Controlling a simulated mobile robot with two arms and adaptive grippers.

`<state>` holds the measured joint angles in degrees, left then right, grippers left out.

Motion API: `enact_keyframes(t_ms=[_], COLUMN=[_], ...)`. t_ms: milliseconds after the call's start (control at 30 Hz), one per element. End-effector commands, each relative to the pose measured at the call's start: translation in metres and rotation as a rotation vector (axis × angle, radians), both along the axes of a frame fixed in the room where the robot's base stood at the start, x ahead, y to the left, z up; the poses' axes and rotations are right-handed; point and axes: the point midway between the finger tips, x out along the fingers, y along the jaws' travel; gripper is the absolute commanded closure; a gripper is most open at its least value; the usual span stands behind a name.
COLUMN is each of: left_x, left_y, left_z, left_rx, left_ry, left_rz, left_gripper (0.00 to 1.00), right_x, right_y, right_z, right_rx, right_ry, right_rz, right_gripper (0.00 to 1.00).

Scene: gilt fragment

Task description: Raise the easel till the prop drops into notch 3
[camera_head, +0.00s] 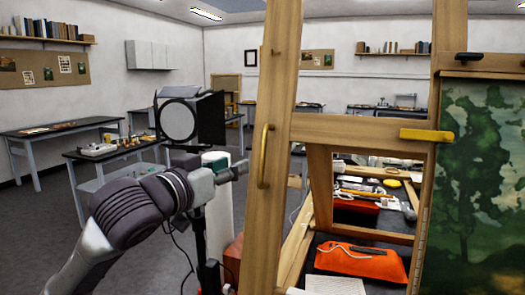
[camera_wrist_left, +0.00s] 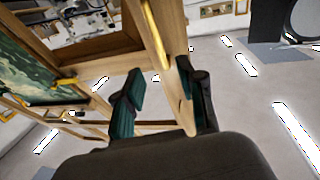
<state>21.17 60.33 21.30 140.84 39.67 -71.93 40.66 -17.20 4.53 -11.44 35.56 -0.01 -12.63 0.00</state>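The wooden easel (camera_head: 350,131) stands close in front, with a painting (camera_head: 484,165) of trees at the right. A gold bar handle (camera_head: 264,157) is fixed upright on its left post. My left gripper (camera_head: 240,172) is just left of that handle. In the left wrist view my left gripper (camera_wrist_left: 157,98) is open. The post and the lower end of the handle (camera_wrist_left: 156,35) show between its fingers; I see no clear grip. I cannot make out the prop or the numbered notches. My right gripper is not in view.
A dark worktable behind the easel holds an orange-red pouch (camera_head: 360,262), a paper sheet (camera_head: 335,285) and tools. A black stand with a round white disc (camera_head: 178,120) is behind my left arm. Other tables (camera_head: 62,127) line the room. Grey floor at left is open.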

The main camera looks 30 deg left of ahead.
Motion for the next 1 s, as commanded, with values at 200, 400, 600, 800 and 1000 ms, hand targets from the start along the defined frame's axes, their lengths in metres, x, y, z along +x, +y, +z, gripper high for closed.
enact_keyframes(t_ms=[200,400,600,800,1000], left_x=[0.044,0.086,0.114,0.124,0.124], left_y=[0.002,0.004,0.005,0.005,0.005], left_z=[0.005,0.005,0.002,0.000,0.000], left_rx=[-0.002,-0.002,0.000,0.003,0.003], left_ry=[0.003,0.002,0.002,0.001,0.001], left_rz=[-0.002,-0.002,-0.003,-0.003,-0.003], left_gripper=[0.61,0.61,0.61,0.61,0.61], right_x=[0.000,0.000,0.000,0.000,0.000], right_y=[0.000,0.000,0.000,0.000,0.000], right_z=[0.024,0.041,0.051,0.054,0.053], right_rx=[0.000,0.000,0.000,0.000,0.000], right_ry=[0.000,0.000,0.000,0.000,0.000], right_rz=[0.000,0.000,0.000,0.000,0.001], right_gripper=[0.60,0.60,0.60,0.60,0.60])
